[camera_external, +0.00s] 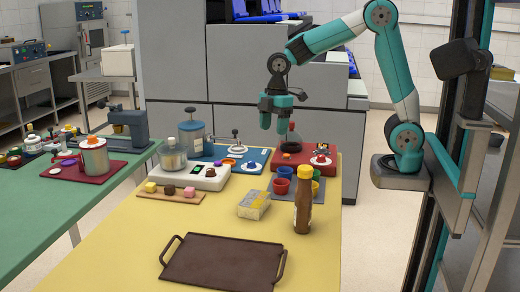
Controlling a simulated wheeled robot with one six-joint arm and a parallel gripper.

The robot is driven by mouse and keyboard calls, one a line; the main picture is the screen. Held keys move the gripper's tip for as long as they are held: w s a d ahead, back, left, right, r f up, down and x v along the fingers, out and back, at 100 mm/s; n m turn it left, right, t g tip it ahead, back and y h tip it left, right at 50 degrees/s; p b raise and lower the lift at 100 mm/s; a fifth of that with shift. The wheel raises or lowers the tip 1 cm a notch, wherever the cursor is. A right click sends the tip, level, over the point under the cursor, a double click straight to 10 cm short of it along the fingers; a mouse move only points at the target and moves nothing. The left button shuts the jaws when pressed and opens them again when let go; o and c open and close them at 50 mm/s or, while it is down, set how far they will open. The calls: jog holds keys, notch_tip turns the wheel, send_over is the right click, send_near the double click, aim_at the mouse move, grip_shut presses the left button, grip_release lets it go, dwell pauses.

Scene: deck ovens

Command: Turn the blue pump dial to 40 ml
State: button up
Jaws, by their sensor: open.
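The blue pump (228,152) is a flat blue base on the far part of the yellow table. A small dial (254,167) with a white disc sits at its front right; its setting is too small to read. A small upright metal part on a pale round plate stands behind the dial. My gripper (273,128) is open and empty, pointing down. It hangs in the air above the far side of the table, apart from the dial and up and to its right in the picture.
A red device (289,160) with its own white dial (320,161) stands right of the blue pump. A white scale-like unit (190,178) with a jar is at left. Colored cups (282,186), a sponge-like block (253,205), a brown bottle (303,205) and a dark tray (222,262) stand nearer.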

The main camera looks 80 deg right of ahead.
jog(key=w+d+n+h+p, duration=0.1)
jog(key=w+d+n+p, duration=0.15)
jog(key=w+d, duration=0.8)
jog(key=p, duration=0.1)
send_near(251, 162)
jog(key=shift+g, duration=0.3)
jog(key=f, duration=0.9)
jog(key=shift+w+f, duration=0.2)
jog(key=c, duration=0.9)
